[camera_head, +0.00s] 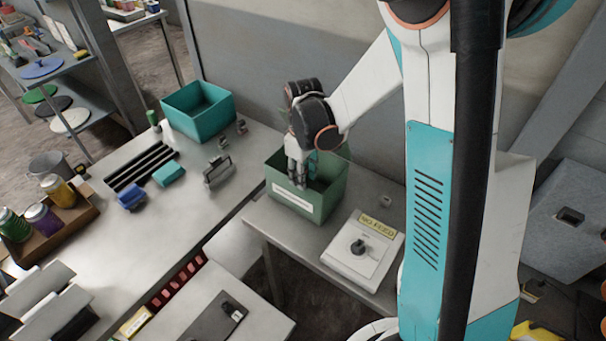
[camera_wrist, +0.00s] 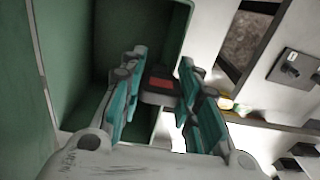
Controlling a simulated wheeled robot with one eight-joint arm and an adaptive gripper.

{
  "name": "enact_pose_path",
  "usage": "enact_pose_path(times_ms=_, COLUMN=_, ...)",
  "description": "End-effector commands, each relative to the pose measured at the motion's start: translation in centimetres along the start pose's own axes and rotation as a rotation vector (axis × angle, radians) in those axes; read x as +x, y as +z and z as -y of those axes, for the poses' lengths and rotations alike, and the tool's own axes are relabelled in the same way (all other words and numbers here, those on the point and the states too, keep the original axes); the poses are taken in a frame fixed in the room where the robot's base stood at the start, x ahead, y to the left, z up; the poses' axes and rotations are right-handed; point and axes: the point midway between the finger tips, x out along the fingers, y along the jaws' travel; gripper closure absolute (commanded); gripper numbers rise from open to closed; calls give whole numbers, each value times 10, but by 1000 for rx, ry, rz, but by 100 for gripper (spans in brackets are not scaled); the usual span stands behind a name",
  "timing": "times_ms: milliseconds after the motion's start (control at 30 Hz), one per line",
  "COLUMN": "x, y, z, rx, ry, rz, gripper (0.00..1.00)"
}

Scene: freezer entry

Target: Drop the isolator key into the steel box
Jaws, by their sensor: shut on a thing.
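My gripper (camera_head: 300,177) points down at the open green box with a white label, its fingers at or just inside the opening. This box (camera_head: 292,200) is the only one under my gripper; I take it as the steel box, though it looks painted green. In the wrist view, my gripper (camera_wrist: 160,88) is shut on a small dark block with a red face, which I take as the isolator key (camera_wrist: 161,84). The green wall of the box (camera_wrist: 70,50) fills the left and middle behind it. The key is hidden by the fingers in the head view.
A white switch panel (camera_head: 345,255) with a black knob and yellow label stands in front of the box on the same bench. A teal bin (camera_head: 190,120) stands on the table to the left. A wall (camera_head: 270,50) is close behind the box.

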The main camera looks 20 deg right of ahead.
Motion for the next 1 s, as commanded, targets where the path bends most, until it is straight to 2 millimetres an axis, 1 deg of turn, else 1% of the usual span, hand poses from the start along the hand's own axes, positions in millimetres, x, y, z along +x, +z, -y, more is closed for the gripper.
enact_pose_path(times_ms=167, x=-1, y=0, z=0, rx=0, ry=0, rz=0, gripper=100)
enact_pose_path(times_ms=467, x=8, y=0, z=0, rx=0, ry=0, rz=0, gripper=100)
enact_pose_path(times_ms=500, x=7, y=0, z=0, rx=0, ry=0, rz=0, gripper=63)
enact_pose_path(times_ms=567, x=6, y=0, z=0, rx=0, ry=0, rz=0, gripper=50)
enact_pose_path(times_ms=867, x=6, y=0, z=0, rx=0, ry=0, rz=0, gripper=50)
enact_pose_path(times_ms=1000, x=1, y=0, z=0, rx=0, ry=0, rz=0, gripper=50)
